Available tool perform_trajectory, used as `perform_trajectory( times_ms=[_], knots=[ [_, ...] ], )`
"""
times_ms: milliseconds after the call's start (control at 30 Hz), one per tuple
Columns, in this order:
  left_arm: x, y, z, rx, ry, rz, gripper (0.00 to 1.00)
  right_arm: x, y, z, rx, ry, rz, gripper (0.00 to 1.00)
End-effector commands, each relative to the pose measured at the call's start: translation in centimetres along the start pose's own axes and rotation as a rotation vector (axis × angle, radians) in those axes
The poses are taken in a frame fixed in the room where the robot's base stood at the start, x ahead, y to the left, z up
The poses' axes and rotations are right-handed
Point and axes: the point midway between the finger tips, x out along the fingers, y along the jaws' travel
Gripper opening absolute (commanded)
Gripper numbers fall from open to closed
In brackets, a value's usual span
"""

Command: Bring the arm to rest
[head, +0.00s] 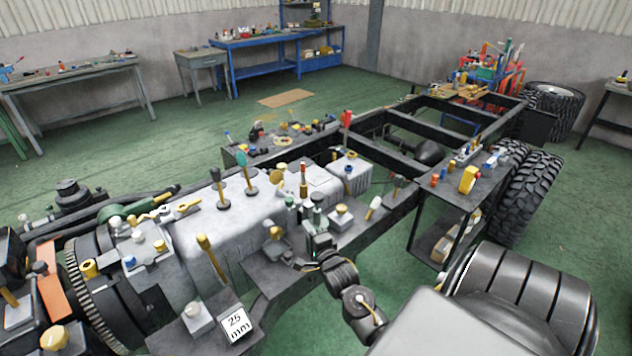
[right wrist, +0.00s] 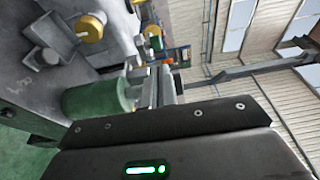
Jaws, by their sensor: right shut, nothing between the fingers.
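My right arm (head: 362,305) comes in from the lower right of the head view and is bent low over the near side of the chassis. My right gripper (head: 317,222) is at its end, among small parts beside the grey engine block (head: 200,235). In the right wrist view the gripper (right wrist: 165,85) is shut with nothing between its fingers. A green cylinder (right wrist: 95,100) shows close to the fingers there; I cannot tell whether it touches. My left gripper is not in view.
The dark chassis frame (head: 405,195) carries many small knobs, levers and tools. A white "25 mm" block (head: 236,324) sits at the near edge. A side shelf (head: 455,185) and large tyre (head: 528,190) stand to the right. Green floor (head: 290,125) is open behind the chassis.

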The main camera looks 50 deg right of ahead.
Motion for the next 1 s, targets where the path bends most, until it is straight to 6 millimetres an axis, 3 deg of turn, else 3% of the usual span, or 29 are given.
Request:
perform_trajectory(
  times_ms=[100, 300, 767, 900, 967, 1000],
  knots=[
    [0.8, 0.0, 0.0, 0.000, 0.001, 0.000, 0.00, -2.0, 0.3, 0.2, 0.001, -0.003, 0.000, 0.00],
    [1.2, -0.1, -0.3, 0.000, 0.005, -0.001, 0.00, -3.6, 0.1, 0.1, 0.001, -0.002, 0.001, 0.00],
    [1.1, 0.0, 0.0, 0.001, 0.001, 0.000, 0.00, -3.9, -0.1, 0.0, -0.011, 0.000, 0.000, 0.00],
    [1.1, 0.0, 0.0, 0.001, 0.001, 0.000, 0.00, -3.9, 0.1, 0.0, -0.161, 0.000, 0.006, 0.00],
    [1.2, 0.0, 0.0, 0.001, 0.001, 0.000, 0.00, -3.9, 1.8, -0.1, -0.295, -0.005, 0.044, 0.00],
    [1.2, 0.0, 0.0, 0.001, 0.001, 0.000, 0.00, -4.0, 4.3, 0.2, -0.402, -0.023, 0.094, 0.00]
  ],
)
